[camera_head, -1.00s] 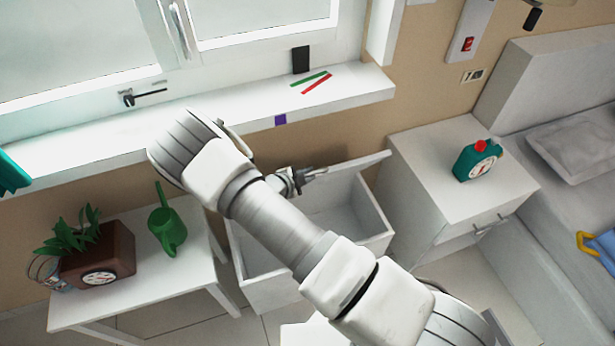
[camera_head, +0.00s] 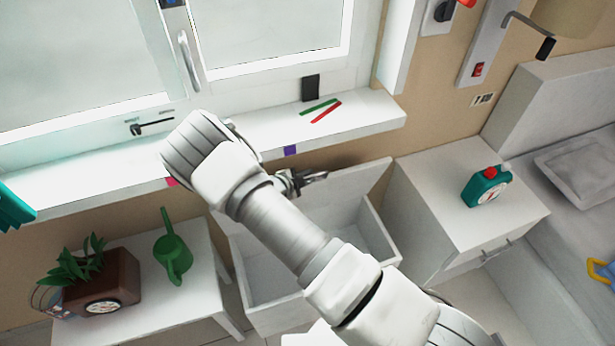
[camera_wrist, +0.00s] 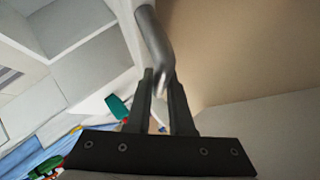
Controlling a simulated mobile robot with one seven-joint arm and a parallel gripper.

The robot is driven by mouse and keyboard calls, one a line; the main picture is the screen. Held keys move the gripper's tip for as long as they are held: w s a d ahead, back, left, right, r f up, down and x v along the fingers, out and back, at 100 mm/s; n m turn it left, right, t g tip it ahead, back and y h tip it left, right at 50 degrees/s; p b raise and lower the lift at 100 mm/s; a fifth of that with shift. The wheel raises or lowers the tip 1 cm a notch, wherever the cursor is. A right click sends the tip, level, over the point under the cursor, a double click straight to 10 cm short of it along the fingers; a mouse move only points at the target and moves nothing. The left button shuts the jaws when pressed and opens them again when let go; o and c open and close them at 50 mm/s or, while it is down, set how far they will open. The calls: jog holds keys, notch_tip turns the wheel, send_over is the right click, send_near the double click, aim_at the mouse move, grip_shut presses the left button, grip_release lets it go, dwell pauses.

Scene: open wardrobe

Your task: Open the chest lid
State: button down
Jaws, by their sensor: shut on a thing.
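The white chest (camera_head: 284,318) stands below the window sill, and I can see into its interior. Its lid (camera_head: 352,198) is raised at the back and stands steeply, close to the wall. My gripper (camera_head: 318,176) is at the lid's upper part, partly hidden behind my arm. In the wrist view, a curved grey metal handle (camera_wrist: 154,42) runs down between the two dark fingers of my gripper (camera_wrist: 161,76), which are shut on it. My arm hides the chest's left rear part.
A white table (camera_head: 150,310) with a green watering can (camera_head: 172,252) and a brown planter (camera_head: 105,290) stands at the left. The window sill (camera_head: 365,118) juts out above the chest.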

jog(key=c, duration=0.8)
grip_release()
jog(key=v, duration=1.7)
jog(key=shift+s+a+p, duration=0.15)
jog(key=shift+a+p, duration=0.05)
jog(key=shift+p, duration=0.15)
jog(key=s+d+r+m+g+y, duration=0.1)
jog(key=s+d+r+m+g, duration=0.15)
jog(key=d+r+m, duration=0.7)
jog(key=s+d+r+m+g+y, duration=0.1)
jog(key=s+d+r+m+g, duration=0.3)
jog(key=r+m, duration=0.95)
jog(key=s+d+r+m+t+y, duration=0.1)
jog(key=s+r+m, duration=0.4)
jog(key=m, duration=1)
jog(key=s+d+r+m+t+y, duration=0.2)
jog(key=s+d+r+m+y, duration=0.2)
jog(key=s+m, duration=0.4)
jog(key=d+r+m, duration=0.1)
jog(key=m, duration=0.6)
jog(key=shift+s+d+m, duration=0.15)
jog(key=shift+s+m, duration=0.1)
jog(key=shift+m, duration=0.05)
